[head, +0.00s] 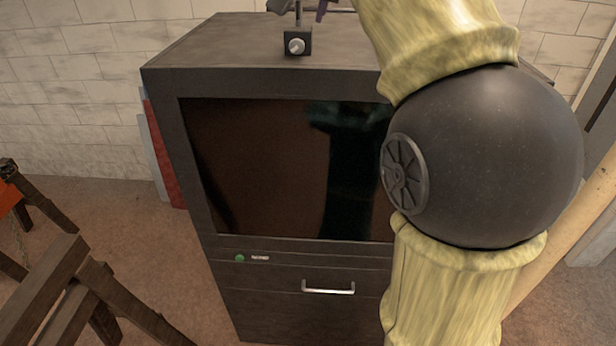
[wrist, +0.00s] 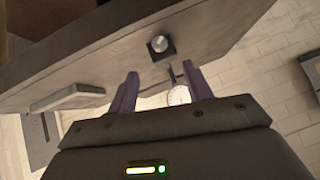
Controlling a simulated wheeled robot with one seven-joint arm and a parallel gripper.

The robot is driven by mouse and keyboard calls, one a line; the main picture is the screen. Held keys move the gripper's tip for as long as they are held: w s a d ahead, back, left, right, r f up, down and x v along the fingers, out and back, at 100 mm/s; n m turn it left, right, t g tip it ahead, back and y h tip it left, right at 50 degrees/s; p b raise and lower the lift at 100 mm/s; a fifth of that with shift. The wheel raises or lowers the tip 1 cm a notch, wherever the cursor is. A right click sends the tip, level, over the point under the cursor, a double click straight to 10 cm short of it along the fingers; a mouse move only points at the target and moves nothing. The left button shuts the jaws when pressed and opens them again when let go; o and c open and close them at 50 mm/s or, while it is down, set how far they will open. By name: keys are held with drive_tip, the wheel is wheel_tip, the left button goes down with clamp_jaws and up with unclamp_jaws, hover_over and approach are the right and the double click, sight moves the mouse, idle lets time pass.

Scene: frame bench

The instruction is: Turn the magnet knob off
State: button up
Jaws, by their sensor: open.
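The magnet base is a small black block (head: 298,35) with a round silver knob (head: 295,46) on its front face. It stands on top of the dark cabinet (head: 165,75), near its front edge. The knob also shows in the wrist view (wrist: 158,44), just beyond the fingertips. In the head view only a bit of purple, seemingly a finger, shows at the top edge, right of the block.
A dial gauge (wrist: 178,95) with a white face shows between the fingers, by a thin dark rod. The cabinet has a dark glass front (head: 270,170) and a drawer handle (head: 328,288). Brown wooden legs (head: 60,290) stand at left. My arm hides the cabinet's right side.

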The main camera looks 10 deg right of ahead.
drive_tip(key=v, duration=0.5)
wheel_tip(320, 180, down, 40)
drive_tip(key=n+g+b, duration=0.3)
drive_tip(key=b, duration=0.9)
drive_tip(key=shift+s+d+g+y+b, duration=0.15)
drive_tip(key=shift+d+g+y+b, duration=0.15)
drive_tip(key=shift+d+y, duration=0.15)
drive_tip(key=shift+f, duration=0.1)
